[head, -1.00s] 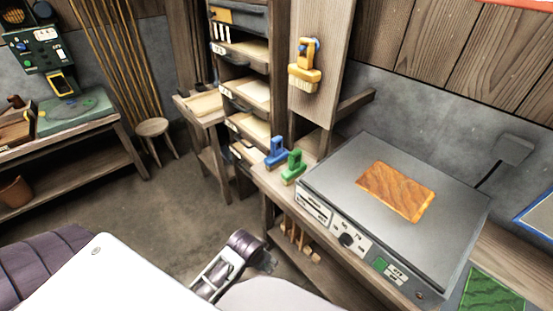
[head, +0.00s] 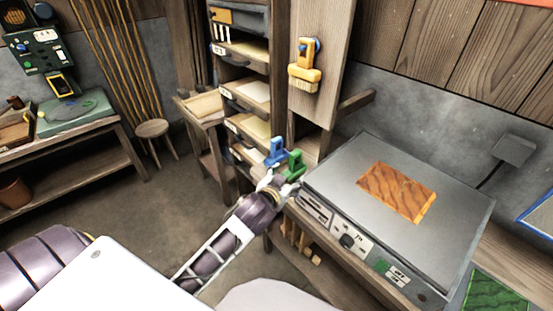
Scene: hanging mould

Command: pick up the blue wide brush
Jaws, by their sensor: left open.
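The blue wide brush (head: 276,149) stands upright on the bench left of the hotplate. Its lower part is hidden behind my left gripper. My left gripper (head: 279,180) is open at the bench's left end, in front of the blue brush and the green brush (head: 295,162). I cannot tell whether it touches either one. The green brush stands just right of the blue one. My right gripper is not in view.
A grey hotplate (head: 350,160) carrying an orange sheet (head: 397,191) fills the bench to the right. A drawer rack (head: 233,80) stands behind.

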